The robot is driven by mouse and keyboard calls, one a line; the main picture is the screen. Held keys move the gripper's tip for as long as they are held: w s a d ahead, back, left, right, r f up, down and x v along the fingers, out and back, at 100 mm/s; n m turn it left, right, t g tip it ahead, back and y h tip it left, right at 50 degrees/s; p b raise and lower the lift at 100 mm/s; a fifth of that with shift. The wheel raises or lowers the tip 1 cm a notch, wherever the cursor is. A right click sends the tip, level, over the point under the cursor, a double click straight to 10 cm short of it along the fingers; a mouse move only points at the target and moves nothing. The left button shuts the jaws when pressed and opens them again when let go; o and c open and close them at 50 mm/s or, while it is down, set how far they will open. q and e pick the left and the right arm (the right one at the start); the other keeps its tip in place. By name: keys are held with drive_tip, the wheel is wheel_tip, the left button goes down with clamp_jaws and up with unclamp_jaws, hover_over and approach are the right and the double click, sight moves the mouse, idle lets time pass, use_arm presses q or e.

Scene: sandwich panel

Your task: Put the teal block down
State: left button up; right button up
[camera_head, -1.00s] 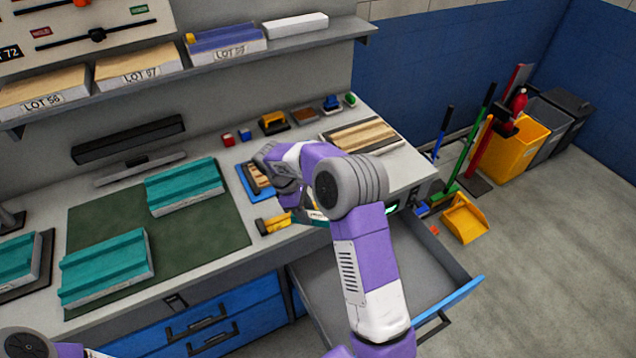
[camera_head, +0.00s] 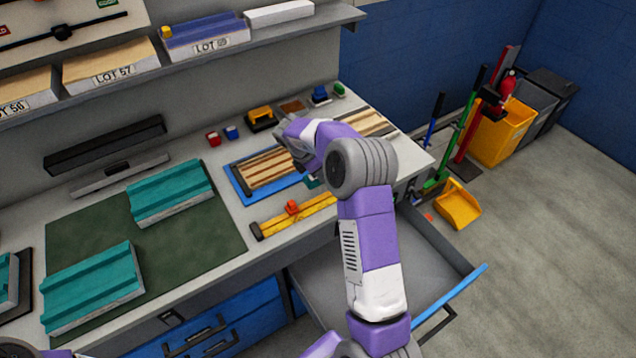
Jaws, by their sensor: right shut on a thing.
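My right gripper (camera_head: 307,170) is over the workbench, mostly hidden behind my own wrist. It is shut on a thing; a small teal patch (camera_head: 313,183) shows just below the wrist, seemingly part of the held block. Its full shape and any contact with the bench are hidden. Two long teal ridged blocks lie apart on the green mat (camera_head: 190,243): one at the back (camera_head: 170,190) and one at the front (camera_head: 92,285). Another teal piece (camera_head: 8,285) is cut off at the left edge. My left gripper is out of view.
A blue tray (camera_head: 236,184) with wooden strips lies left of my wrist. A yellow bar with a red slider (camera_head: 275,226) lies in front of it. An open drawer (camera_head: 325,283) is below. Small coloured items line the back; a shelf (camera_head: 215,62) overhangs.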

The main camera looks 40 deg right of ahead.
sight(318, 181)
drive_tip(key=shift+f+b, duration=0.4)
drive_tip(key=shift+f, duration=1.85)
drive_tip(key=shift+f, duration=0.15)
drive_tip(key=o, duration=1.2)
drive_tip(key=p+v, duration=0.2)
drive_tip(key=v, duration=1)
drive_tip(key=shift+r, duration=0.25)
drive_tip(key=shift+f, duration=0.1)
